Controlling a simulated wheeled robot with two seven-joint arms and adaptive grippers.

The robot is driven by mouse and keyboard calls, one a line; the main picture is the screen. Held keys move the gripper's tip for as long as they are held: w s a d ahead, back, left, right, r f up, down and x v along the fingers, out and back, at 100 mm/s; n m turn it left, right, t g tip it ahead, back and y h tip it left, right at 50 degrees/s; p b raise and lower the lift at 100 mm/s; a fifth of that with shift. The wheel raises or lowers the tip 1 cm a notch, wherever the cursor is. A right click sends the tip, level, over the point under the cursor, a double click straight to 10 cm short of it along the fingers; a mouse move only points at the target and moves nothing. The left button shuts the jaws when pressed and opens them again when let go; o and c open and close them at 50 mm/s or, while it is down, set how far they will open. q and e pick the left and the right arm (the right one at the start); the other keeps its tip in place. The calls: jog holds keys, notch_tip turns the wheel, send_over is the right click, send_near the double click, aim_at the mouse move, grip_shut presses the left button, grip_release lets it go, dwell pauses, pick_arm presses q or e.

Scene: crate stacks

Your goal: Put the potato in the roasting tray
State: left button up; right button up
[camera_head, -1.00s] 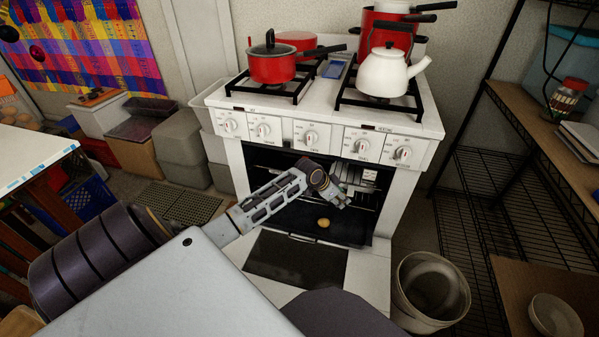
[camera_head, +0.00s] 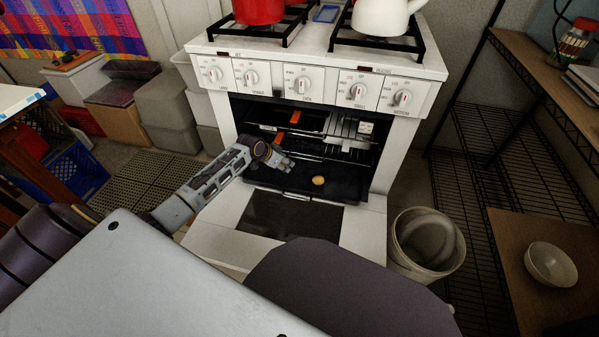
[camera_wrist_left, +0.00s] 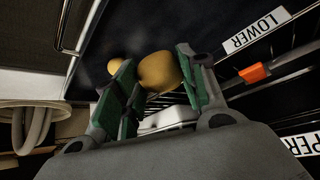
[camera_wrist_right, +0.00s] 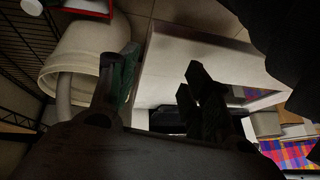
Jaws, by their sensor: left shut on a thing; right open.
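My left gripper (camera_head: 286,164) is inside the open oven, shut on a brown potato (camera_wrist_left: 160,72) that shows between its green-padded fingers in the left wrist view. That held potato cannot be made out in the head view. A second potato (camera_head: 318,180) lies on a dark, flat tray-like surface (camera_head: 345,190) low in the oven, to the right of the gripper; in the left wrist view a potato (camera_wrist_left: 115,65) shows partly behind a finger. I cannot tell whether that surface is the roasting tray. My right gripper (camera_wrist_right: 160,80) is open and empty in its wrist view.
The lowered oven door (camera_head: 225,222) lies in front of the oven. Wire racks with orange clips (camera_head: 295,117) are above the dark surface, and a "LOWER" label (camera_wrist_left: 257,32) marks one. A bin (camera_head: 425,245) stands right of the oven beside a wire shelf (camera_head: 505,165).

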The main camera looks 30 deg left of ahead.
pick_arm(q)
jog(key=shift+f, duration=0.1)
dwell(0.3)
jog(key=b, duration=0.3)
send_over(288, 181)
jog(key=s, duration=0.2)
jog(key=shift+a+f, duration=0.2)
jog(key=shift+f, duration=1.35)
jog(key=shift+a+f, duration=0.15)
jog(key=shift+f, duration=1.35)
pick_arm(e)
jog(key=shift+m+t+y, duration=0.3)
jog(key=shift+t+y, duration=0.1)
jog(key=shift+t, duration=0.1)
jog(key=f, duration=0.2)
jog(key=a+f, duration=0.1)
jog(key=f, duration=0.2)
jog(key=shift+w+a+f, duration=0.1)
jog(key=shift+w+f, duration=0.05)
jog(key=shift+f, duration=0.15)
pick_arm(q)
jog(key=shift+f+b, duration=0.35)
jog(key=shift+f, duration=0.5)
jog(key=shift+f+b, duration=0.5)
jog(key=shift+f, duration=0.45)
pick_arm(e)
jog(key=shift+w+a+f, duration=0.1)
jog(key=shift+a+f, duration=0.1)
jog(key=shift+f, duration=0.8)
